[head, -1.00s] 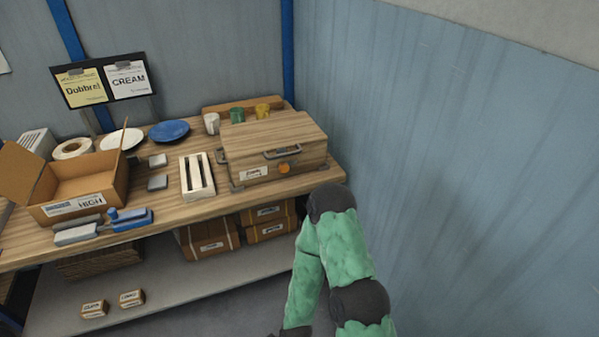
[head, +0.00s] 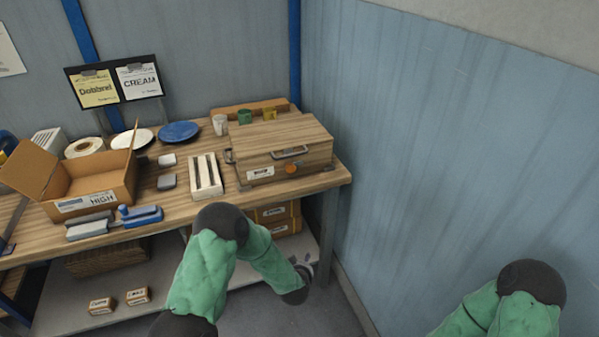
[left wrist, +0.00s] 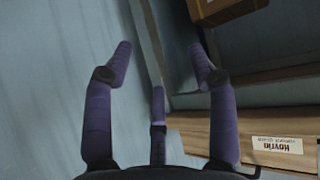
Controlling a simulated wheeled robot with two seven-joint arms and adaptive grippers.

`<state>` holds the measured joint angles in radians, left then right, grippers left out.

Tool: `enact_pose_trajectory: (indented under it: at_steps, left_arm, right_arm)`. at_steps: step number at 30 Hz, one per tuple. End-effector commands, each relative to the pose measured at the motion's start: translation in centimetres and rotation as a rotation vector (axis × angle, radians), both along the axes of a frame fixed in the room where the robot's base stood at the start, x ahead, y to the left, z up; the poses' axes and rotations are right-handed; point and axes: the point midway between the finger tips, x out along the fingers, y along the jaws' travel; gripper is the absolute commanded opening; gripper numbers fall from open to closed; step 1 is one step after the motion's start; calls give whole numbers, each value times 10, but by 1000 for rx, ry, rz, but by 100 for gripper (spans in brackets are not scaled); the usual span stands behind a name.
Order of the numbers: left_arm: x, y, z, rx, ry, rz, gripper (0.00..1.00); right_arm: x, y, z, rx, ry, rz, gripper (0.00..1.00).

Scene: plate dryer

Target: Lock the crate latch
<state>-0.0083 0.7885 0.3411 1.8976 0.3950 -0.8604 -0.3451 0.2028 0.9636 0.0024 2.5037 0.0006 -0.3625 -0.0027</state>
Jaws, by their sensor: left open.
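The wooden crate (head: 280,145) sits shut at the right end of the bench. Its front has a metal handle (head: 290,153), a white label (head: 260,173) and an orange round latch knob (head: 292,169). The knob's exact setting is too small to tell. My left arm bends in front of the bench, its far end below the bench edge and below the crate. In the left wrist view my left gripper (left wrist: 160,55) is open and empty, fingers spread. A wooden face with an upside-down label (left wrist: 278,145) shows beside them. My right gripper is out of view.
The bench (head: 335,180) also holds an open cardboard box (head: 100,185), a white slotted rack (head: 206,175), a blue plate (head: 179,132) and cups behind the crate. Boxes stand on the lower shelf. A blue wall (head: 430,150) closes the right side.

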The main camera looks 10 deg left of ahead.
Motion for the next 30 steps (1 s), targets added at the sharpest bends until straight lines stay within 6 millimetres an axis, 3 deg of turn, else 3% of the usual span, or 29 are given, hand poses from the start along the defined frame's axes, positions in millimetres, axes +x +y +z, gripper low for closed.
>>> enact_pose_trajectory:
  at_steps: [1,3,6,9,12,18,23,30]
  left_arm:
    - [32,3,30,48,-103,37,57]
    - [65,8,71,118,-229,100,57]
    - [96,16,127,205,-376,196,57]
    - [112,21,175,273,-484,289,57]
    - [118,25,209,319,-551,364,57]
    - [121,30,237,358,-602,436,57]
    - [134,40,236,359,-603,441,57]
    - [169,64,235,359,-604,441,57]
  right_arm:
    - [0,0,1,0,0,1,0]
    - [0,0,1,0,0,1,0]
    - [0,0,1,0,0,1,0]
    - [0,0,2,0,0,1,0]
    - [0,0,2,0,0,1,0]
    - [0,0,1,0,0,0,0]
    - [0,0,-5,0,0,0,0]
    - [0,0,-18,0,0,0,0]
